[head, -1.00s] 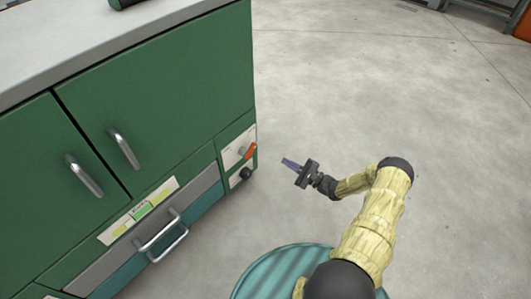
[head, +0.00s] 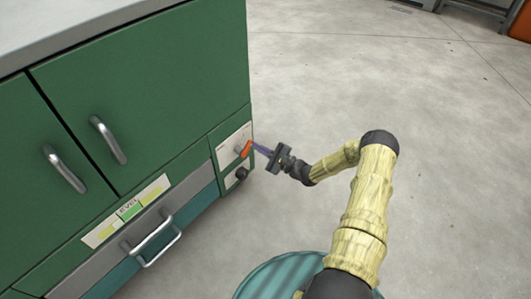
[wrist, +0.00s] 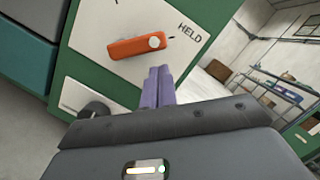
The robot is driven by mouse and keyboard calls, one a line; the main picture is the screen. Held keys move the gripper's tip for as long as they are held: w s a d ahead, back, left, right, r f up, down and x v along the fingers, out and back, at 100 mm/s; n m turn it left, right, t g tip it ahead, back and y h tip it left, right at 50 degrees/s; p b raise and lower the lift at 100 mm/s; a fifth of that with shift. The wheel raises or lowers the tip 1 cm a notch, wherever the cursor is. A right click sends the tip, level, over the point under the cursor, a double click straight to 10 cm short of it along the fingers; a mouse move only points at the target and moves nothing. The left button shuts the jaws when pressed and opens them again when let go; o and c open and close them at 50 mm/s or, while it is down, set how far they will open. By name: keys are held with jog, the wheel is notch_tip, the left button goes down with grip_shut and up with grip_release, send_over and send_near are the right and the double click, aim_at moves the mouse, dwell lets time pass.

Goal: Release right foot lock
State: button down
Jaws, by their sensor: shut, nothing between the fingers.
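An orange lever (head: 246,149) sits on a white plate (head: 231,146) at the right end of the green cabinet's front. In the wrist view the lever (wrist: 138,46) lies nearly level, slightly tilted, with its round pale pivot at the right end, and the word HELD is printed to the right of it. My gripper (head: 258,149) has its purple fingers close beside the lever in the head view. In the wrist view the fingers (wrist: 158,84) are shut together and empty, just below the lever. I cannot tell whether they touch it.
A black knob (head: 242,173) sits on a second plate below the lever. The cabinet has a silver drawer handle (head: 155,240), a label with a green band (head: 130,211) and two door handles. Open concrete floor (head: 400,90) lies to the right.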

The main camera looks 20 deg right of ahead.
jog(key=shift+s+a+r, duration=0.25)
jog(key=shift+a+r, duration=0.05)
jog(key=shift+r, duration=0.1)
